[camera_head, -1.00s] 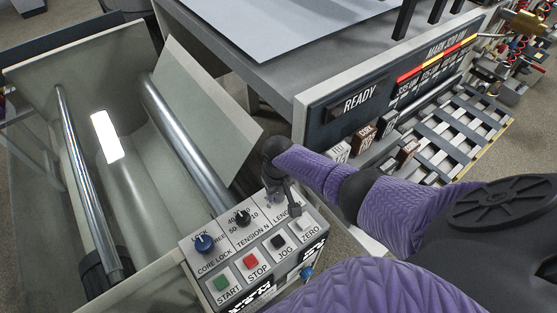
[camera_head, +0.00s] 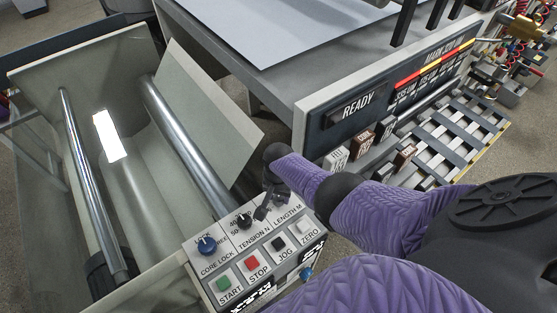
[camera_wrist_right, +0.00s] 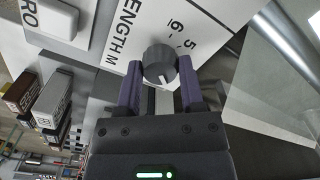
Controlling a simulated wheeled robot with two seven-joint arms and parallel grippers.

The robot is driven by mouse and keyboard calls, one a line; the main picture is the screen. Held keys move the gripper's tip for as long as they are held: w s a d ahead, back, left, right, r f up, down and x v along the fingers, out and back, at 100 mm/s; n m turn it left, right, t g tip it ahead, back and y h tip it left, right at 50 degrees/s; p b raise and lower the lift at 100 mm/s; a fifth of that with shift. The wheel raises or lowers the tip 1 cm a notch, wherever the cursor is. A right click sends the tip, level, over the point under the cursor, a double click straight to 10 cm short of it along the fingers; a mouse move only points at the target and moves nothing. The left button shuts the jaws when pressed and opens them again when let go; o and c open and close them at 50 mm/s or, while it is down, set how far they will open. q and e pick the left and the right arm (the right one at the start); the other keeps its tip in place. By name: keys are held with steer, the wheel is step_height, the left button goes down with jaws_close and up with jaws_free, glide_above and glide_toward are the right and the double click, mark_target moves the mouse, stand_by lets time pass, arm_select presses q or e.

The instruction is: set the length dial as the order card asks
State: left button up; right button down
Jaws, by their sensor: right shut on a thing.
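The length dial (camera_wrist_right: 159,62) is a dark grey round knob on the white control panel, beside the "LENGTH M" lettering. In the right wrist view the fingers of my right gripper (camera_wrist_right: 160,85) stand on both sides of it, shut on it. A light mark on the knob points toward the gripper. The printed numbers 5 and 6 show beside the knob; other scale numbers are hidden. In the head view my right gripper (camera_head: 269,207) is at the panel's far edge and covers the dial. I cannot make out an order card. My left gripper is out of view.
The panel (camera_head: 262,249) also carries a blue core lock knob (camera_head: 207,245), a black tension knob (camera_head: 243,221) and green, red, black and white buttons. Metal rollers (camera_head: 185,140) lie left. A READY display (camera_head: 357,107) and labelled blocks (camera_head: 362,143) stand right.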

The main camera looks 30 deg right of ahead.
mark_target(279, 197)
steer(key=shift+w+r+m, duration=0.1)
steer(key=shift+m, duration=0.3)
steer(key=shift+c, duration=1.1)
jaws_free()
step_height(279, 197, up, 10)
steer(key=p, duration=0.7)
